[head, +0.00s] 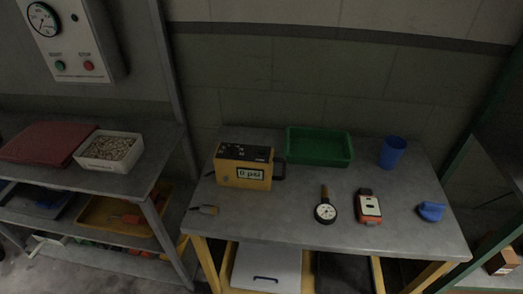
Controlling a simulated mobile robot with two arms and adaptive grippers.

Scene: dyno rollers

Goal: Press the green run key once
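A grey wall box (72,37) hangs at the upper left, with a round dial gauge (43,19) on it. Below the gauge are a green button (60,65) and a red button (88,65), each with a small label too blurred to read surely. A yellow device (243,172) with a black top and a display reading "0 psi" stands on the grey table; small details on its top are too dark to tell, so I cannot tell whether a green key is there. Neither of my grippers is in view.
The grey table (285,222) holds a green tray (319,147), a blue cup (392,152), a dial gauge (325,211), a red-and-white meter (368,207), a blue knob-like item (432,211) and a small tool (205,210). A shelf with a white gravel-filled box (103,164) stands left.

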